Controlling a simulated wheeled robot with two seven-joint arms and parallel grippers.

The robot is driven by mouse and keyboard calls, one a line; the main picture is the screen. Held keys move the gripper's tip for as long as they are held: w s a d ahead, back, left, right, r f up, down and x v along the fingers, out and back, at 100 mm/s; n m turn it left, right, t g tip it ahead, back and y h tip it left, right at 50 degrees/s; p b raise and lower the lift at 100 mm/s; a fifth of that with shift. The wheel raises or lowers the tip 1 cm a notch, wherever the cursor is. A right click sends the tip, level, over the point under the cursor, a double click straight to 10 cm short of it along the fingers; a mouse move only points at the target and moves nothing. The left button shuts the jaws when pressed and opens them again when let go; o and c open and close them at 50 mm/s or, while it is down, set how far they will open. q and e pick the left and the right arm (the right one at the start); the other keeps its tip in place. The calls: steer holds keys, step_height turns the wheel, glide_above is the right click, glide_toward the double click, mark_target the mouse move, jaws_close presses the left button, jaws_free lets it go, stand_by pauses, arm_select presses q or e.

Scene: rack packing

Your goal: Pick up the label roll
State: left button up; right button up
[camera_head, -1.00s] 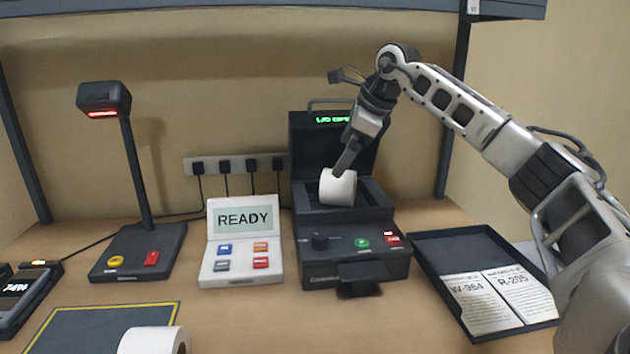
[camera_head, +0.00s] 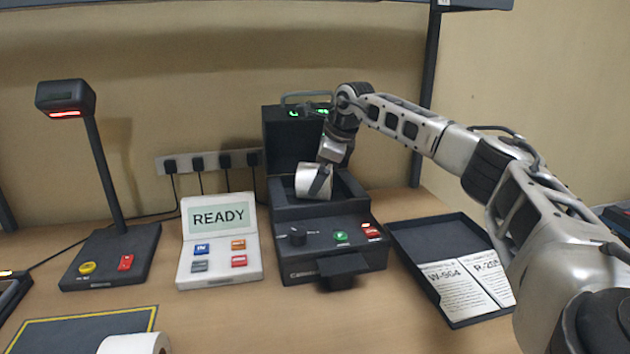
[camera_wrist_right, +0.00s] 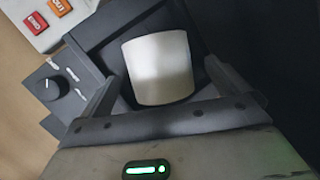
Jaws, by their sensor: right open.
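A white label roll (camera_head: 309,180) sits in the open bay of the black label printer (camera_head: 328,235). It also shows in the right wrist view (camera_wrist_right: 158,68), between the two fingers. My right gripper (camera_head: 320,178) is open, reaching down into the bay, with one finger in front of the roll's right part. Whether the fingers touch the roll I cannot tell. A second white roll (camera_head: 135,344) lies at the bottom edge, partly cut off. My left gripper is not in view.
A white READY panel (camera_head: 219,242) stands left of the printer, with a scanner stand (camera_head: 110,255) farther left. A black tray (camera_head: 405,243) with printed sheets lies to the right. A yellow-edged dark mat (camera_head: 60,335) is at front left. Bare table shows in front.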

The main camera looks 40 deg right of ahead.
steer(key=x, duration=0.4)
steer(key=shift+s+f, duration=0.1)
steer(key=c, duration=1.3)
